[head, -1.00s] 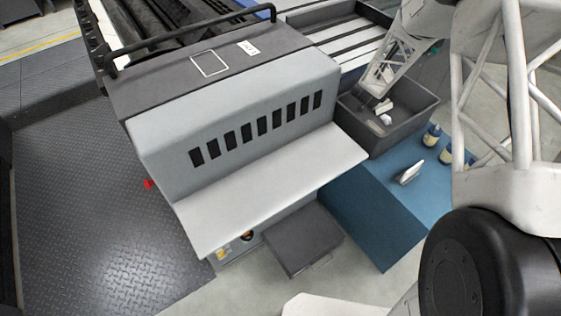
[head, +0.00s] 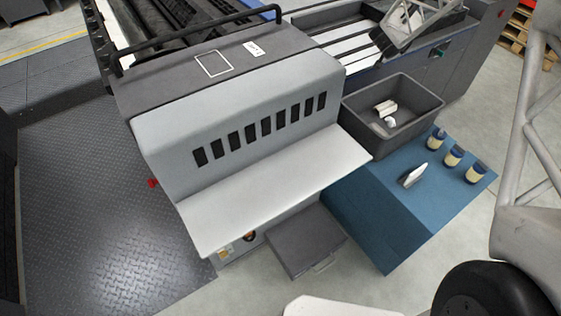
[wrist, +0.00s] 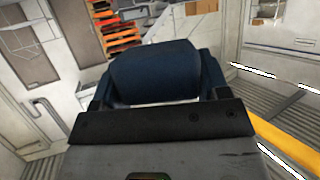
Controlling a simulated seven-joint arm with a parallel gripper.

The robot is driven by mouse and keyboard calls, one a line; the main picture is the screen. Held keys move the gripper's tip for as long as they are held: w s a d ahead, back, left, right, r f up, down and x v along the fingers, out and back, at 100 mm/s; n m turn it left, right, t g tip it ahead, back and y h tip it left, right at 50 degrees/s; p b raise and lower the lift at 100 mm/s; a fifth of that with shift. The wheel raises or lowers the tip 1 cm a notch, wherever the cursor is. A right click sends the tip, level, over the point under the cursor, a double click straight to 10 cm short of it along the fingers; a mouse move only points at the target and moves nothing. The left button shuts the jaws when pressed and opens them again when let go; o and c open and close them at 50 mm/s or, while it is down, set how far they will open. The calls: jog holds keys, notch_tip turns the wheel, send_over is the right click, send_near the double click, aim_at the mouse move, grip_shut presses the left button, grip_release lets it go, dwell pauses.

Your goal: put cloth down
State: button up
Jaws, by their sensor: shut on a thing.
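In the wrist view, my gripper (wrist: 156,92) is shut on a dark blue, rounded, soft-looking bundle, which I take to be the cloth (wrist: 155,66). The bundle fills the space between the fingers and bulges beyond them. It is held in the air, with no surface touching it in view. In the head view, only my pale lattice arm shows, at the top and right edges. My gripper and the cloth are outside that view.
A dark grey bin (head: 428,103) holds small white items (head: 386,108). A grey press unit (head: 250,118) stands left, with a bare front shelf.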

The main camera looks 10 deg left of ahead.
jog(key=s+a+r+n+y, duration=0.2)
jog(key=s+a+r, duration=0.1)
jog(key=s+a, duration=0.25)
jog(key=s+a+r+n+y, duration=0.1)
jog(key=s+a+r+y, duration=0.2)
jog(key=s, duration=0.4)
jog(key=s+a+n+g+y, duration=0.1)
jog(key=s+a+n+y, duration=0.35)
jog(key=s, duration=1.05)
jog(key=s+a+n+y, duration=0.15)
jog(key=s+a, duration=0.55)
jog(key=s, duration=0.8)
jog(key=s+f+n+g+y, duration=0.1)
jog(key=s+f+n, duration=0.15)
jog(key=s, duration=0.55)
jog(key=s+f+n+g+y, duration=0.15)
jog(key=s+f, duration=0.25)
jog(key=s, duration=0.4)
notch_tip(320, 180, down, 18)
jog(key=shift+a+m, duration=0.2)
jog(key=shift+m, duration=0.1)
jog(key=shift+s, duration=0.1)
send_over(281, 180)
jog(key=shift+f, duration=0.75)
